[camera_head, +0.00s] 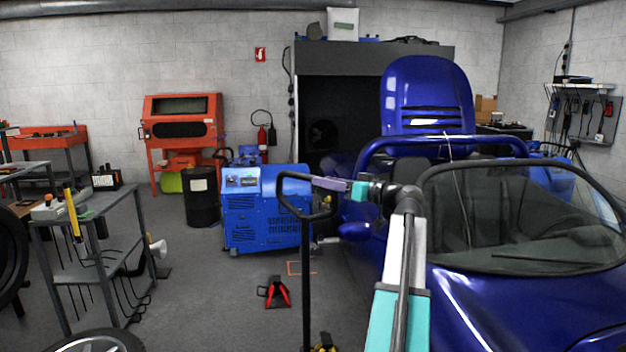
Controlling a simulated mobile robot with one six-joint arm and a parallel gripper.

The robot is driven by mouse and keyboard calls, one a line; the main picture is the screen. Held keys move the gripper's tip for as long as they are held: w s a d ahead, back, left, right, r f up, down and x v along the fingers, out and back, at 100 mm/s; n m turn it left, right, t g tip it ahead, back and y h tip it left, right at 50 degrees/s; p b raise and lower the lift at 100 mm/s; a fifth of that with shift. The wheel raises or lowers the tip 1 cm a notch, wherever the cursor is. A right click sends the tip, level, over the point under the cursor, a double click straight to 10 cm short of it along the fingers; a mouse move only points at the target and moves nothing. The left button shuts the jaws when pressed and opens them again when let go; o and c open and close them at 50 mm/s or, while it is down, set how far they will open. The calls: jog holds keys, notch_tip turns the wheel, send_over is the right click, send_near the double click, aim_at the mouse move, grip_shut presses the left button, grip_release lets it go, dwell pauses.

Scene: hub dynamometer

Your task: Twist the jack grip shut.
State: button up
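The jack grip (282,190) is a black loop handle on top of an upright black pole (306,270). It stands in front of the blue machine, left of the blue car. My gripper (316,180) reaches in from the right at the height of the loop's upper right side. Its grey-purple fingers overlap the loop there in the picture. I cannot tell whether they touch it or are closed around it. At the pole's foot, a yellow and black part (323,343) shows at the bottom edge, mostly cut off.
The blue car (470,300) fills the right side, close to my arm. A red jack stand (276,292) is on the floor left of the pole. The blue machine (262,210) stands behind. A grey tool cart (125,210) is at left. Floor between cart and pole is mostly clear.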

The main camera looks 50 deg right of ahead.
jog(key=shift+w+a, duration=0.15)
jog(key=shift+w, duration=1.15)
jog(key=shift+w+a, duration=0.1)
jog(key=shift+w, duration=1.2)
